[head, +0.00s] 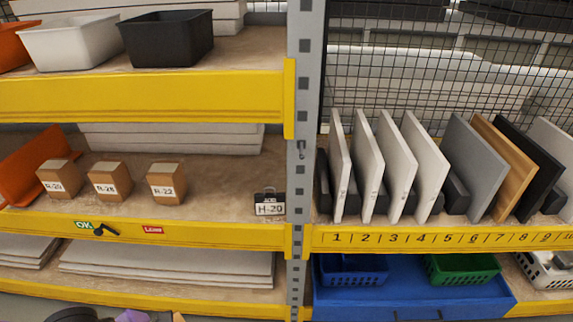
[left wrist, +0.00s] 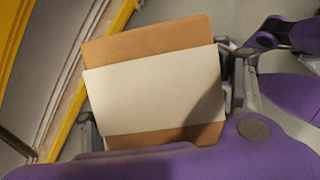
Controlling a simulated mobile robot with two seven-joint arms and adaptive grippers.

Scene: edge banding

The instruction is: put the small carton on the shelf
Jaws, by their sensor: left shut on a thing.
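A small brown carton with a broad pale label (left wrist: 152,90) fills the middle of the left wrist view. My left gripper (left wrist: 160,105) is shut on it, with a grey finger at each side. The carton is tilted in that view, and a yellow shelf edge (left wrist: 75,120) runs along its left. In the head view the middle shelf (head: 215,190) of the left rack holds three similar labelled cartons: a left one (head: 60,180), a middle one (head: 109,182) and a right one (head: 166,183). My right gripper is not in view.
Bare shelf lies between the right carton and this tag. An orange bin (head: 30,165) and pale boards (head: 170,138) are behind. Upright panels (head: 397,165) fill the right rack.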

